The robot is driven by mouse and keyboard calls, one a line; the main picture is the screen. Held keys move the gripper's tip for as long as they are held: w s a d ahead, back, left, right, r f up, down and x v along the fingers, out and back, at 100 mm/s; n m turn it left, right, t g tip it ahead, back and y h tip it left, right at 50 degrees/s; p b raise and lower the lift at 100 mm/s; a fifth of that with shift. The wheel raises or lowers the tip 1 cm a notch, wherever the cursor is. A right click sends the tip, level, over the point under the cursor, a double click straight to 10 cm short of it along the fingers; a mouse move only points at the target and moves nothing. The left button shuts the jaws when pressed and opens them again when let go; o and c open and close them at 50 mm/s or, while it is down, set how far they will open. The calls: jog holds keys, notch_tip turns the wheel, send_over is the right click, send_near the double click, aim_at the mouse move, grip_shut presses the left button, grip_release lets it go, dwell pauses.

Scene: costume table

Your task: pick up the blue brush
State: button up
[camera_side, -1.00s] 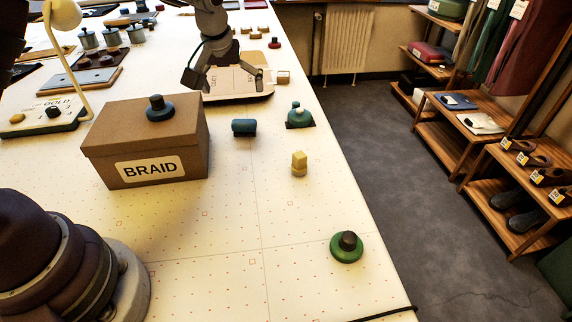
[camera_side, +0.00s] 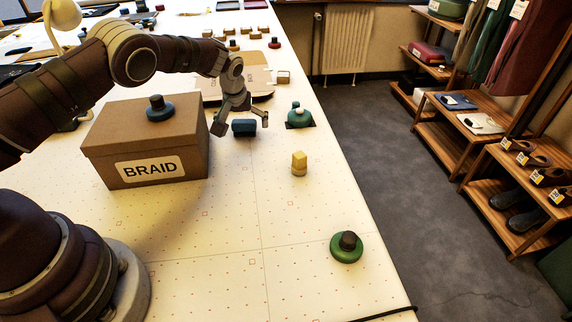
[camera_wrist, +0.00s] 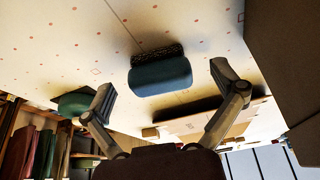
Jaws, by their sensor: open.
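The blue brush (camera_side: 244,127) lies on the white table to the right of the brown box. In the wrist view the brush (camera_wrist: 160,75) shows its blue back and a strip of dark bristles along one side. My gripper (camera_side: 241,122) is just above and around the brush in the side view. In the wrist view my gripper (camera_wrist: 166,84) is open, with one finger to each side of the brush and clear gaps between. The fingers do not appear to touch it.
The brown BRAID box (camera_side: 147,146) with a dark knob piece (camera_side: 159,108) on top stands close on the left. A green round piece (camera_side: 346,247) sits near the right table edge.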

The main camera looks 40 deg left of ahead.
jog(key=shift+r, duration=0.1)
jog(key=c, duration=1.2)
